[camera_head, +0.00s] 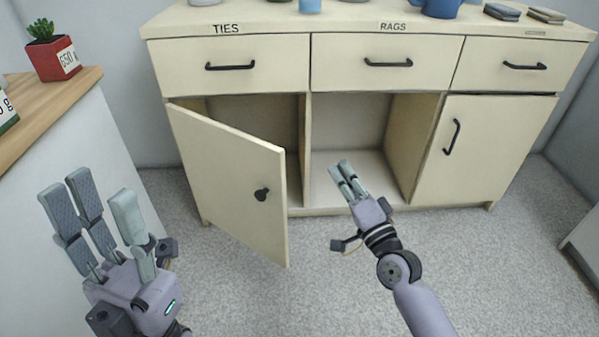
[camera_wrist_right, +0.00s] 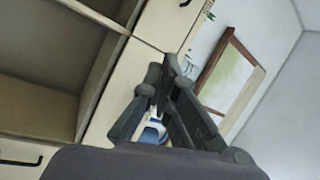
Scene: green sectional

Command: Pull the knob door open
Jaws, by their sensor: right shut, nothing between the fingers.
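The knob door (camera_head: 228,178) is the cream left door of the cabinet. It stands open, swung out toward me, with its dark round knob (camera_head: 262,194) near its free edge. My right gripper (camera_head: 345,166) is shut and empty in front of the open cabinet middle, to the right of the door's free edge and apart from it. In the right wrist view, its fingers (camera_wrist_right: 160,95) are close together with the cabinet's open inside to the left. My left gripper (camera_head: 98,195) is at the lower left, with its fingers spread apart and nothing between them, left of the door.
The cream cabinet (camera_head: 310,210) has drawers labelled TIES and RAGS above. A closed right door (camera_head: 483,150) has a bar handle. A wooden-topped counter (camera_head: 50,105) with a potted plant (camera_head: 52,50) stands at the left. The grey floor (camera_head: 520,260) at the right is clear.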

